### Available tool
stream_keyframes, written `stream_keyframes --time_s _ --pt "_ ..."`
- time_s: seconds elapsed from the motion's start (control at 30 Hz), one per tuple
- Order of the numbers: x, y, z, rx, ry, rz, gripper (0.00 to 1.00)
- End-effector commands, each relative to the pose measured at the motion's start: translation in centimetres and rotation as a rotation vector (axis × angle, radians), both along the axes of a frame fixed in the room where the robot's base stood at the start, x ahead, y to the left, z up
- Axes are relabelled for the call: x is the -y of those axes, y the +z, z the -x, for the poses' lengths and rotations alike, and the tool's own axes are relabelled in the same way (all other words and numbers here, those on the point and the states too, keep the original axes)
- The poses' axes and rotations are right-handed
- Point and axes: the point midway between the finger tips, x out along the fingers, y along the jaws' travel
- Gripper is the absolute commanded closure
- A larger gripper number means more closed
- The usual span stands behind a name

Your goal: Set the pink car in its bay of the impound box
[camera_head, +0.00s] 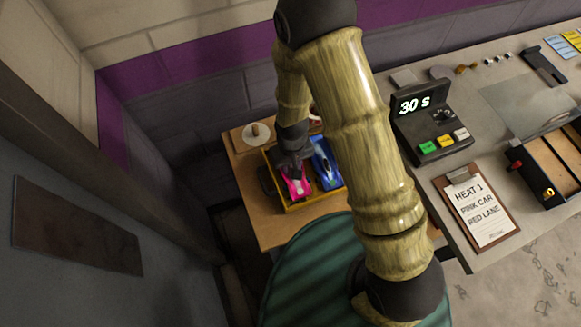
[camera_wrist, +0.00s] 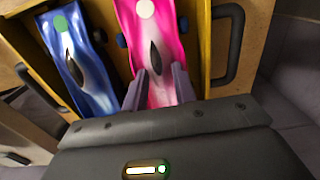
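The pink car (camera_head: 297,188) lies in the right-hand part of the yellow impound box (camera_head: 313,202), as the wrist view shows it (camera_wrist: 163,22). It has a pale round spot and a dark fin. The blue car (camera_head: 325,165) lies beside it, on the left in the wrist view (camera_wrist: 80,62). My gripper (camera_wrist: 160,72) is over the pink car, its two fingers apart with pink bodywork showing between them. The fin stands just ahead of the fingertips. I cannot tell whether the fingers touch the car. In the head view my gripper hides part of it.
The box has black handles (camera_wrist: 229,42) and stands on a small wooden table (camera_head: 274,232). A round pale disc with a knob (camera_head: 256,133) is behind it. At right, a grey counter holds a timer reading 30 S (camera_head: 428,118) and a clipboard (camera_head: 478,208) reading "Heat 1, pink car, red lane".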

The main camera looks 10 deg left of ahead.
Motion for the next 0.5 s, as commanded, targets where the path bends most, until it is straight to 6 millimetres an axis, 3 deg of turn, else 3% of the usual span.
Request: stream_keyframes --time_s 0.27,0.4,0.5 --pt "0.00 0.02 0.00 0.000 0.000 0.000 0.73" --pt "0.00 0.03 0.00 0.000 0.000 0.000 0.96" --pt "-0.01 0.05 -0.01 0.000 0.000 0.000 1.00"
